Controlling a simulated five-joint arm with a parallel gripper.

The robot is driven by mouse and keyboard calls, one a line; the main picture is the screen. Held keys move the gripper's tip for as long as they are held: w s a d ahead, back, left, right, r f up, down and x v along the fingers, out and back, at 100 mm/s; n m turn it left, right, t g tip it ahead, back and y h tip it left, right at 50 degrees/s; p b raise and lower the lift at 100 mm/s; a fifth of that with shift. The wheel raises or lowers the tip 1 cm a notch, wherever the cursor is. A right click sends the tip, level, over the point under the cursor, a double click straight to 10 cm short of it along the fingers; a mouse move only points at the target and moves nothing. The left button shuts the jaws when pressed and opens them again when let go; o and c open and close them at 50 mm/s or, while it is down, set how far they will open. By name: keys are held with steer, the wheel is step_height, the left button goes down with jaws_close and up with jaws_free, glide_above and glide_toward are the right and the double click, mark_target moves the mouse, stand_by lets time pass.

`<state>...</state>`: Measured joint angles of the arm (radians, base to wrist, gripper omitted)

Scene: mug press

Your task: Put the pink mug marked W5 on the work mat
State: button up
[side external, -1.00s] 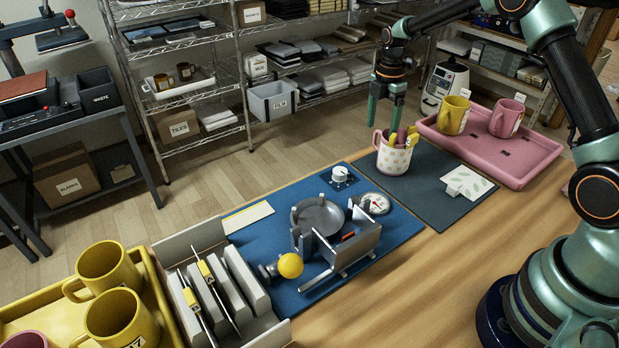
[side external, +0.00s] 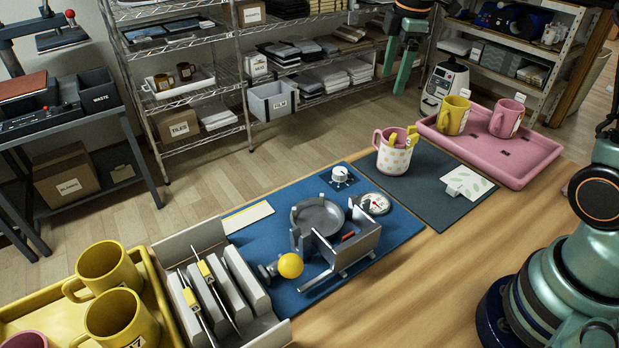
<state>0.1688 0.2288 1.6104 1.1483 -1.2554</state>
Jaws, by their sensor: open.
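A pink mug (side external: 393,152) with a white dotted wrap and yellow pieces at its rim stands upright on the dark grey mat (side external: 425,200). Another pink mug (side external: 507,118) stands in the pink tray (side external: 530,165) at the right, and a third (side external: 25,340) is partly cut off in the yellow tray (side external: 165,295) at bottom left. I cannot read W5 on any of them. My gripper (side external: 399,70) is open and empty, high above the wrapped mug and apart from it.
A blue mat (side external: 255,240) holds the press (side external: 325,225), a dial and a gauge. A grey rack (side external: 245,285) stands left of it. A yellow mug (side external: 453,115) shares the pink tray. A patterned white card (side external: 468,182) lies on the dark mat. The table front is clear.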

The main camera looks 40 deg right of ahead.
steer(key=s+a+m+t, duration=0.2)
steer(key=s+a+m, duration=0.1)
steer(key=s+m, duration=0.3)
steer(key=s+a+m+t, duration=0.1)
steer(key=s+a+m, duration=0.3)
steer(key=s, duration=0.6)
steer(key=shift+a+r+m+t, duration=0.3)
steer(key=shift+r+m+t, duration=0.1)
steer(key=shift+m, duration=0.8)
